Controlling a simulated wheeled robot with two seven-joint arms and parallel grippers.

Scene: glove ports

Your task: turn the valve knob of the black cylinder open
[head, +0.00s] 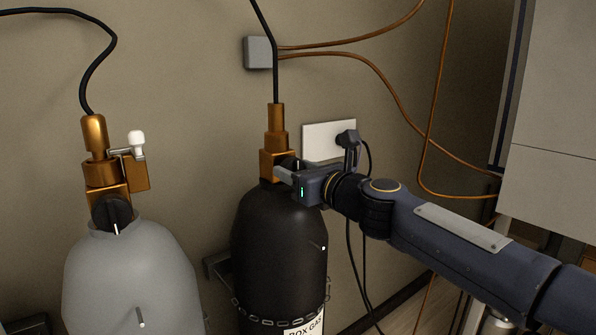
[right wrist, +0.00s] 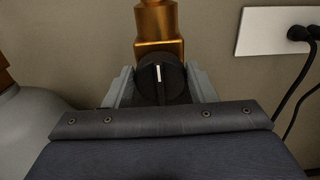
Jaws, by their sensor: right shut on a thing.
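The black cylinder (head: 279,239) stands upright in the middle of the head view, with a brass valve (head: 277,164) on its top. Its black valve knob (right wrist: 162,78) shows in the right wrist view with a white mark pointing nearly straight up. My right gripper (right wrist: 162,90) comes in from the right and is shut on the knob, one finger on each side. In the head view my right gripper (head: 287,174) hides most of the knob. My left gripper is not in view.
A grey cylinder (head: 135,280) with its own brass valve and black knob (head: 113,213) stands to the left. A chain (head: 270,317) runs around the black cylinder. A wall socket (head: 322,138) with a plug and cables is close behind my right gripper. A grey cabinet (head: 552,110) stands at right.

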